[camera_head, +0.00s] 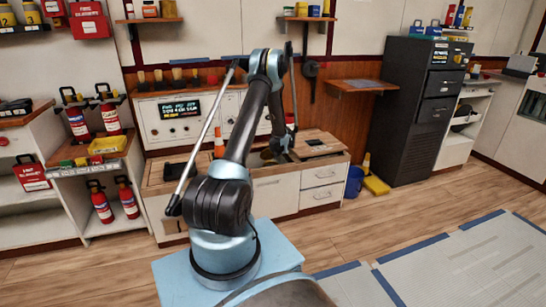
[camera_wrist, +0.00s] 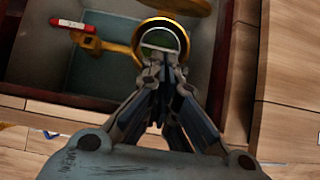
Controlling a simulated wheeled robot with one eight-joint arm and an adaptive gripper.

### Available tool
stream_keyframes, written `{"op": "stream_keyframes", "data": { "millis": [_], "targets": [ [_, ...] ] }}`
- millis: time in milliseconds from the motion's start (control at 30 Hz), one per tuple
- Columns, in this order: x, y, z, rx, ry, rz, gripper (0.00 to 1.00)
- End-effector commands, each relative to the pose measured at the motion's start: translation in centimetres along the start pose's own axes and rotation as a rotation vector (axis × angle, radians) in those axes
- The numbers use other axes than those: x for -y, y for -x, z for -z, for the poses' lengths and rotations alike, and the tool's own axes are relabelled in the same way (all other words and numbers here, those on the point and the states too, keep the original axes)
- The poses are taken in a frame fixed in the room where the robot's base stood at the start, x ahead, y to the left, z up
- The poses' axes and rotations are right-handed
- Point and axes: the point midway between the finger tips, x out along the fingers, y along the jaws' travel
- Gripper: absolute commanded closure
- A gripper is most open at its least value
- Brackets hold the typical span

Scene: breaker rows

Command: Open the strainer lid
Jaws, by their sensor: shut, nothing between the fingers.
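In the wrist view, my gripper (camera_wrist: 162,62) is shut with nothing between its fingers. Its tips overlap the lower edge of a brass ring (camera_wrist: 185,38); I cannot tell whether they touch it. A brass bar (camera_wrist: 110,46) runs left from near the ring. These lie over a dark-rimmed recess (camera_wrist: 30,100) with a grey-green interior. I cannot tell for certain which part is the strainer lid or whether it is open. In the head view, my gripper (camera_head: 278,150) is low at the wooden-topped counter, partly hidden behind my arm.
A red and white cylinder (camera_wrist: 74,26) lies near the brass bar. Wooden boards surround the recess. In the head view, a control panel (camera_head: 180,115) stands behind the counter (camera_head: 275,195), an orange cone (camera_head: 219,143) is on the left, and a blue bucket (camera_head: 354,182) is on the floor at right.

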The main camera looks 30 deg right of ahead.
Motion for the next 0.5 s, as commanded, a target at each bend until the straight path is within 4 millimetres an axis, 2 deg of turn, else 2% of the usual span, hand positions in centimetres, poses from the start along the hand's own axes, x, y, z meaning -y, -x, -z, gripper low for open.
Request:
{"op": "stream_keyframes", "data": {
  "millis": [500],
  "targets": [
    [-0.1, -7.4, 0.0, -0.001, 0.003, 0.0, 1.0]
  ]
}}
